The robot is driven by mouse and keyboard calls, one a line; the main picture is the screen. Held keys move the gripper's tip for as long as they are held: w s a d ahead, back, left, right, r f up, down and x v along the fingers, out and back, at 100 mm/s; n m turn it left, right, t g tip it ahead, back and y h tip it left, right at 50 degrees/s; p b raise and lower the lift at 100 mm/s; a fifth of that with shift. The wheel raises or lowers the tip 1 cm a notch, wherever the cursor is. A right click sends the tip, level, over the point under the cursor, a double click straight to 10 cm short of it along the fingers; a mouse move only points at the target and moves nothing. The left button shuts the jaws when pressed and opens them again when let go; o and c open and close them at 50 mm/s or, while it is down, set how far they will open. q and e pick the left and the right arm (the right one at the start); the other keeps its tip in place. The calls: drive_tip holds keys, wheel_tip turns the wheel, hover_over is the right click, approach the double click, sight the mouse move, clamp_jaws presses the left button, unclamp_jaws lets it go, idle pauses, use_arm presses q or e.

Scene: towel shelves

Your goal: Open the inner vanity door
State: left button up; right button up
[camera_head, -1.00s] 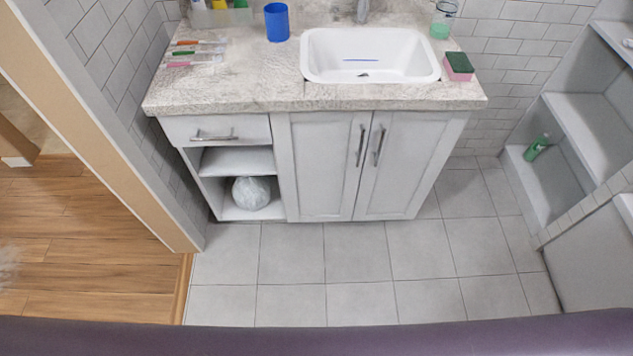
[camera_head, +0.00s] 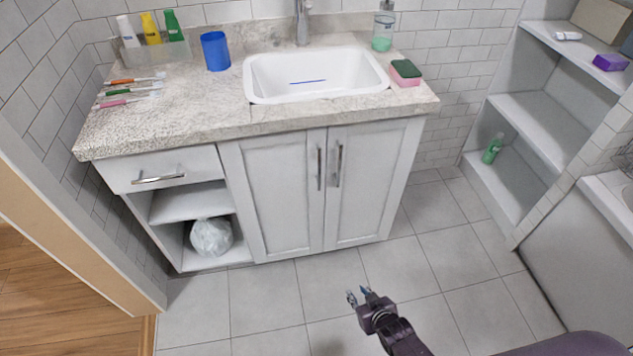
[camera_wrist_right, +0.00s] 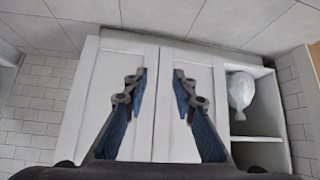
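The grey-white vanity has two doors, both shut, side by side under the sink. The left door (camera_head: 278,200) is beside the open shelves, with a vertical metal handle (camera_head: 319,168) at its right edge. The right door (camera_head: 366,190) has its handle (camera_head: 338,165) at its left edge. My right gripper (camera_head: 359,294) is in front of and below the doors, over the floor, apart from them. In the right wrist view my right gripper (camera_wrist_right: 159,75) is open and empty, with the left door (camera_wrist_right: 203,62) and right door (camera_wrist_right: 112,62) beyond. My left gripper is out of view.
The vanity's drawer (camera_head: 163,169) is shut above open shelves holding a whitish bag (camera_head: 211,237). The countertop (camera_head: 190,117) carries a blue cup (camera_head: 215,51) and a sponge (camera_head: 405,72). A shelf unit (camera_head: 535,115) stands at right. The tiled floor before the doors is clear.

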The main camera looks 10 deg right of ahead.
drive_tip(key=w+a+r+t+b, duration=0.1)
drive_tip(key=w+r+t+b, duration=0.1)
drive_tip(key=w+r, duration=0.45)
drive_tip(key=t+y+b, duration=0.3)
drive_tip(key=t+b, duration=0.3)
approach(320, 167)
drive_tip(key=w, duration=0.3)
drive_tip(key=shift+n, duration=0.3)
drive_tip(key=x, duration=0.2)
drive_tip(key=b+x, duration=0.1)
drive_tip(key=x, duration=0.3)
drive_tip(key=shift+w+a+f, duration=0.1)
drive_tip(key=shift+a, duration=0.3)
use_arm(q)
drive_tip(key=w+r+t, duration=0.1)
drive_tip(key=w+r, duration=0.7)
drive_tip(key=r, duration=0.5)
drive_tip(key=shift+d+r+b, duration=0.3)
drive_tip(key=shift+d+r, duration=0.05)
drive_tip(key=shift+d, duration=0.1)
use_arm(e)
drive_tip(key=shift+w+a, duration=0.15)
drive_tip(key=shift+w, duration=0.5)
drive_tip(key=shift+c, duration=0.6)
clamp_jaws()
